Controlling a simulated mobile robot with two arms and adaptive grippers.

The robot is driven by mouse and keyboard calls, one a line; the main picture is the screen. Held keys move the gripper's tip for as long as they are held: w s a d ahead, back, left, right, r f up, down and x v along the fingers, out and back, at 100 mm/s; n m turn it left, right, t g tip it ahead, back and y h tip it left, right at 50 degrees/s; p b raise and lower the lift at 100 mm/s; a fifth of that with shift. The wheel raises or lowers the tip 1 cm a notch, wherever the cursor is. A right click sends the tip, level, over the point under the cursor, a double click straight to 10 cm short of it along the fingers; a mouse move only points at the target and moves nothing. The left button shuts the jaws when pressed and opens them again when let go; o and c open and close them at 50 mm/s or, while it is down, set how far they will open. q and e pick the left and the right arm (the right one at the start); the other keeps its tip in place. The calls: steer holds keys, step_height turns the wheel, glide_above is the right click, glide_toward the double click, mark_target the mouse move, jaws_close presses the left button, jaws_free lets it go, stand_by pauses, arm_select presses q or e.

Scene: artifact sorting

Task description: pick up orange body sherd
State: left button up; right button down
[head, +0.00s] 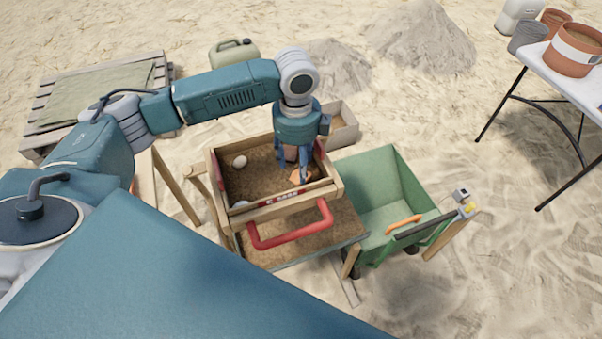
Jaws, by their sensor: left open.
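An orange sherd (299,174) lies in the right part of the wooden sieve box (335,188), on its brown soil. My left gripper (291,174) points down into the box, right at the sherd. Its fingers are open and partly cover the sherd. I cannot tell whether they touch it. My right gripper is not in view.
Two pale round pieces (240,161) lie at the left side of the box. A red handle (292,232) sticks out at its front. A green cart (378,180) stands close on the right. A white table (570,75) with pots is at the far right.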

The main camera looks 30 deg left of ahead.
mark_target(294, 177)
arm_select(q)
step_height(294, 177, down, 2)
steer(key=shift+s+f, duration=0.1)
steer(key=shift+s, duration=0.05)
steer(key=shift+f, duration=0.35)
steer(key=shift+c, duration=0.8)
steer(key=c, duration=0.6)
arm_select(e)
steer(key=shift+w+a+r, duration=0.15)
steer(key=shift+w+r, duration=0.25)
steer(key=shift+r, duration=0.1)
